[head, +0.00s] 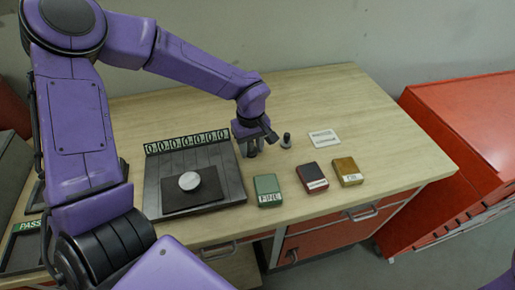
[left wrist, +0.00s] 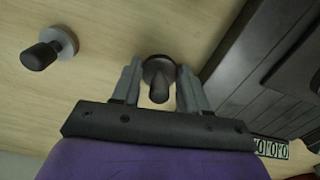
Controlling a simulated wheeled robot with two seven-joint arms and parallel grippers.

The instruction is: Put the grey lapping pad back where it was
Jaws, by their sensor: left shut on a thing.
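My left gripper (head: 252,150) is over the bench just right of the dark ribbed tray, and its jaws (left wrist: 159,88) are shut on the upright dark knob of a lapping pad (left wrist: 158,66). The held pad's round base looks dark in the left wrist view; whether it touches the bench is hard to tell. A second pad (head: 286,141), with a black knob on a lighter grey disc, stands on the bench just right of the gripper. It also shows at left in the left wrist view (left wrist: 62,40). My right gripper is out of view.
The dark tray (head: 228,172) holds a black plate with a pale disc (head: 189,181) and has a row of zeros behind. Green (head: 268,190), dark red (head: 312,177) and yellow (head: 347,171) boxes line the front. A white card (head: 323,138) lies behind. The back right bench is clear.

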